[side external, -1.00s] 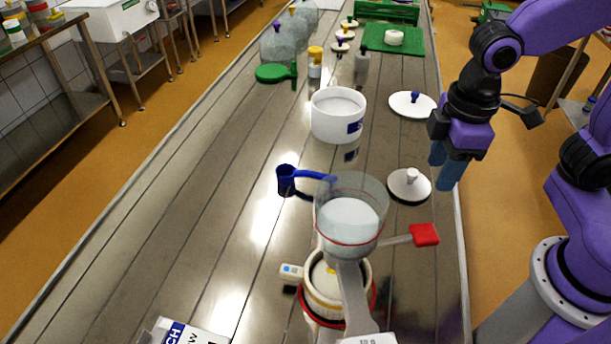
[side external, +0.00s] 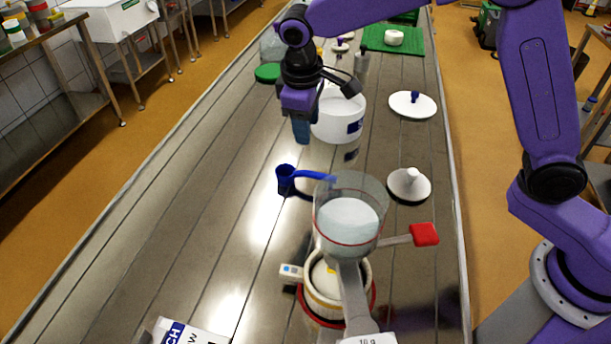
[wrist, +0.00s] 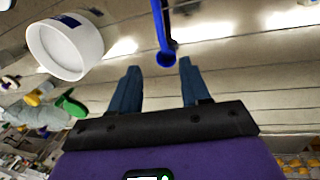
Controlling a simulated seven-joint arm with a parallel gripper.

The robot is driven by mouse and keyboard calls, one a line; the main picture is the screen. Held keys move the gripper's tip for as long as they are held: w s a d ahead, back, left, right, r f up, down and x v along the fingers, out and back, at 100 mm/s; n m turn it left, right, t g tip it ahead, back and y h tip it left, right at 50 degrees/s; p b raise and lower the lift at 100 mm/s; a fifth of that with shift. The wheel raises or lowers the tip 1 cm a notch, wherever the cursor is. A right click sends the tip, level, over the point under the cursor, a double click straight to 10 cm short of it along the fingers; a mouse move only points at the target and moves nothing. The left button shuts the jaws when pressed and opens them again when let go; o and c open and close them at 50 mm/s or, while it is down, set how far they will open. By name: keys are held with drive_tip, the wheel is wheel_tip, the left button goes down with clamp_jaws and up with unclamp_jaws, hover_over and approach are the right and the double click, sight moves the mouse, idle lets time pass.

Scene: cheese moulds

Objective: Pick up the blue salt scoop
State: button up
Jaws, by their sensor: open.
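The blue salt scoop (side external: 286,180) rests on the metal table, its cup at the left and its handle running right to behind the clear bowl. My gripper (side external: 301,136) is open and empty, above the table and farther back than the scoop, beside the white tub. In the wrist view the scoop (wrist: 165,57) shows beyond the fingertips, in line with the gap of my gripper (wrist: 156,66). The scoop's handle runs up out of that picture. The fingers do not appear to touch it.
The clear bowl (side external: 350,200) of white material stands at the scoop's handle end. The white tub (side external: 338,125) also shows in the wrist view (wrist: 62,45). White lids with knobs (side external: 409,186) lie to the right. The table left of the scoop is clear.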

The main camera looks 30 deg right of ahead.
sight(310, 172)
drive_tip(key=f, duration=0.5)
drive_tip(key=w+d+f, duration=0.1)
drive_tip(key=f, duration=0.5)
drive_tip(key=w+d+f, duration=0.1)
drive_tip(key=f, duration=0.5)
drive_tip(key=shift+d, duration=0.2)
clamp_jaws()
